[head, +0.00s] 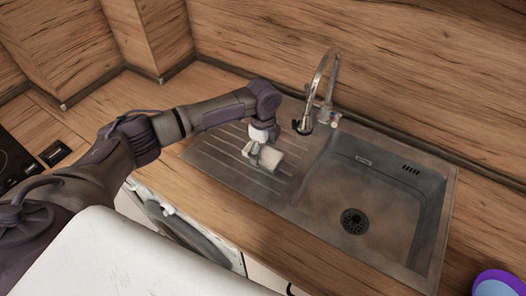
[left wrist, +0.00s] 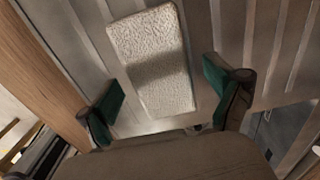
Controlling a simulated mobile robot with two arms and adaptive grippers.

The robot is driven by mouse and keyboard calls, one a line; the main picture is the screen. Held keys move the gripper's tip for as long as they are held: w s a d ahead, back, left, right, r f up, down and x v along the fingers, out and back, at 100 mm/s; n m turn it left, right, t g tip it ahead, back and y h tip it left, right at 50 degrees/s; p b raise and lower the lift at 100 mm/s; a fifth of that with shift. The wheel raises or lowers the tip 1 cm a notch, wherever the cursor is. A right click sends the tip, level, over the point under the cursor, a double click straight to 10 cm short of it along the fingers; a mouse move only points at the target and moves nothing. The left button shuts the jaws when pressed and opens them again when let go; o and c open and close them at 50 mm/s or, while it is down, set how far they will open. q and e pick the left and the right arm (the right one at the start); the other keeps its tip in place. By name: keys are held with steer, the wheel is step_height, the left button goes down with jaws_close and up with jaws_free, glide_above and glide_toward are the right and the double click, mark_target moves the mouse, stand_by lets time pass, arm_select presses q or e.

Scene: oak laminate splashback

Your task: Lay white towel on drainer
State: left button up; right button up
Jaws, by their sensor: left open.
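The white towel (head: 269,158) is a small folded rectangle lying on the ribbed drainer (head: 214,160), left of the sink bowl. In the left wrist view the towel (left wrist: 152,62) looks rough and flat, with the metal ribs (left wrist: 215,30) around it and a shadow across its middle. My left gripper (head: 256,150) is right above the towel, pointing down. In the left wrist view its green-padded fingers (left wrist: 164,92) are spread apart, one on each side of the towel's near end, with gaps to the towel. My right gripper is not in view.
The tap (head: 322,90) rises behind the drainer, close to the right of my left arm. The sink bowl (head: 385,190) is empty. A dark hob (head: 12,160) is at the far left. A purple and pale-blue thing (head: 495,283) is cut off at lower right.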

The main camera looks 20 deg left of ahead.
mark_target(263, 152)
arm_select(q)
step_height(263, 152, up, 11)
steer(key=b, duration=0.2)
steer(key=shift+b, duration=0.35)
